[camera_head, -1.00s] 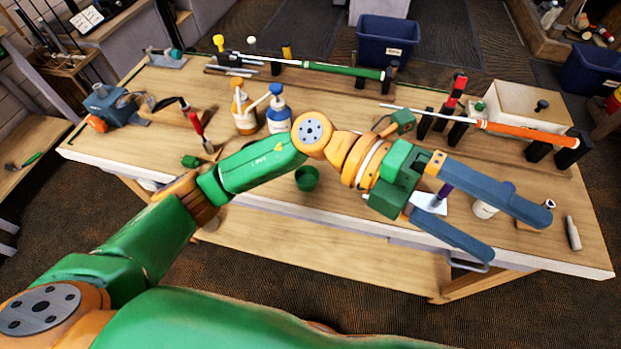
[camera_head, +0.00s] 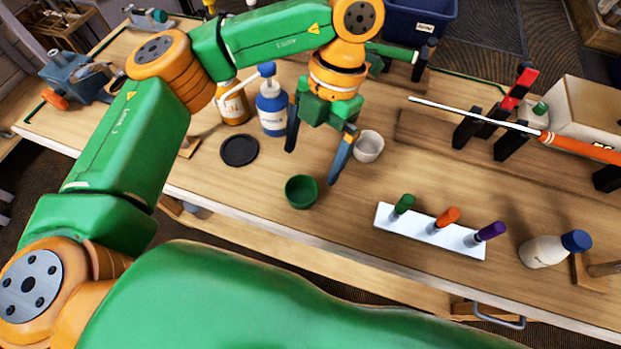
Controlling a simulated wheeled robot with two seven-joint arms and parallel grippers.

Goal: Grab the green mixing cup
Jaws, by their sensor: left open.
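The green mixing cup (camera_head: 301,191) stands upright on the workbench near its front edge, with its dark inside facing up. My left gripper (camera_head: 312,167) is open and empty, pointing down toward the bench just beyond the cup. I cannot tell whether that finger touches the cup. My right gripper does not show.
A white cup (camera_head: 368,146) stands just right of the gripper. A black disc (camera_head: 239,150) lies to the left. Pump bottles (camera_head: 271,108) stand behind. A white holder (camera_head: 389,222) with coloured-handled tools and a blue-capped bottle (camera_head: 543,251) are to the right.

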